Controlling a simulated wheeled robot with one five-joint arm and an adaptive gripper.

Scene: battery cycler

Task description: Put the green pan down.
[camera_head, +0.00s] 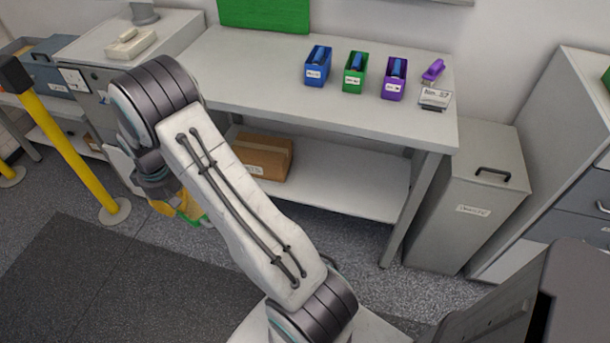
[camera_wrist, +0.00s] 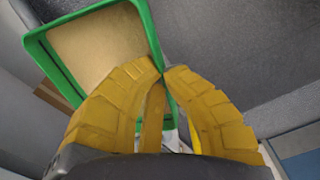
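The green pan shows in the wrist view as a green rim (camera_wrist: 152,38) around a tan inside. My gripper's yellow fingers (camera_wrist: 161,70) come together at the pan's near rim edge and are shut on it. The pan hangs tilted in the view, with grey floor beyond it. In the head view my gripper (camera_head: 180,207) is low at the left, in front of the workbench, partly hidden by my arm. Only a sliver of green pan (camera_head: 190,221) shows below the fingers there.
The grey workbench (camera_head: 240,75) carries blue (camera_head: 318,68), green (camera_head: 354,74) and purple (camera_head: 393,80) holders at its right; its left top is bare. A cardboard box (camera_head: 262,157) sits on its lower shelf. A yellow post (camera_head: 68,145) stands left and a grey bin (camera_head: 470,205) right.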

